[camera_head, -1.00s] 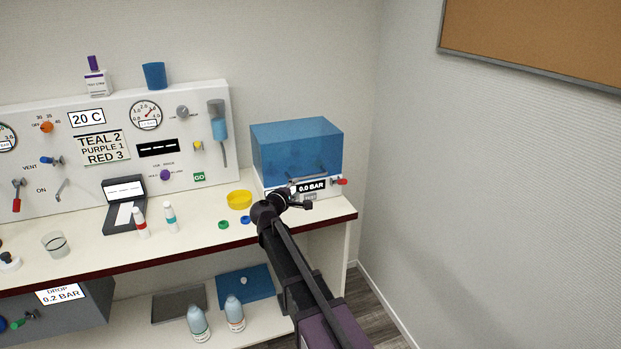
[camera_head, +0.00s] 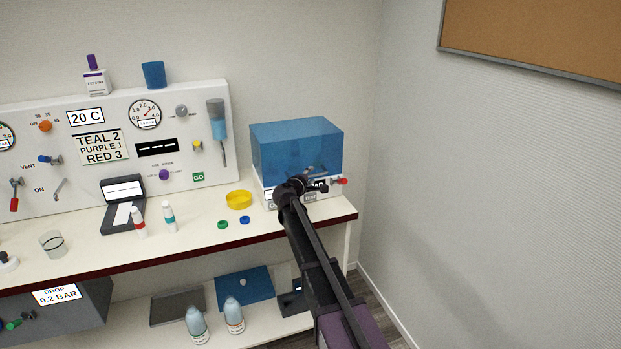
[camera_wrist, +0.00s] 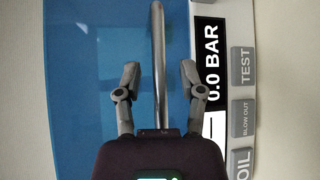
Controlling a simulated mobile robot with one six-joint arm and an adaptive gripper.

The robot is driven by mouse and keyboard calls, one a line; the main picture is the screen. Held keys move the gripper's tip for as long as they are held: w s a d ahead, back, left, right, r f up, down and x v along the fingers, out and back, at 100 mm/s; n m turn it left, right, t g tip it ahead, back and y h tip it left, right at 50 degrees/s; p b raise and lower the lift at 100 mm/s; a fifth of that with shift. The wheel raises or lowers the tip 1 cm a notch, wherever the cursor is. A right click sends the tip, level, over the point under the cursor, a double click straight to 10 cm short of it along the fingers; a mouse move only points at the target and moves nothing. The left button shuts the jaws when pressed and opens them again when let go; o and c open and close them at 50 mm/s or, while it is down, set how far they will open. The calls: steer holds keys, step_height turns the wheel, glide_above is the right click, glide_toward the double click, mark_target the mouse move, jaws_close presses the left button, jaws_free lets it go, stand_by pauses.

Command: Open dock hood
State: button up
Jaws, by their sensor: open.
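The dock hood (camera_head: 290,143) is a translucent blue box cover, closed on its white base (camera_head: 262,196) at the right end of the counter. In the wrist view the blue hood (camera_wrist: 85,60) fills the left side. Its metal bar handle (camera_wrist: 159,60) runs between my two fingers. My gripper (camera_wrist: 158,75) is open, with one finger on each side of the handle, and no clear contact shows. In the head view my gripper (camera_head: 312,180) is at the front of the dock and partly hides its display. The wrist view shows the display (camera_wrist: 208,62) reading 0.0 BAR.
A red lever (camera_head: 342,181) sticks out at the dock's right side. A yellow dish (camera_head: 238,200), a green ring (camera_head: 222,224) and a blue ring (camera_head: 245,220) lie left of the dock. TEST (camera_wrist: 244,66) and BLOW OUT (camera_wrist: 243,118) buttons sit beside the display. The wall is close on the right.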

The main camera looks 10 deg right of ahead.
stand_by(0.3)
jaws_close()
steer(key=shift+d+r, duration=0.15)
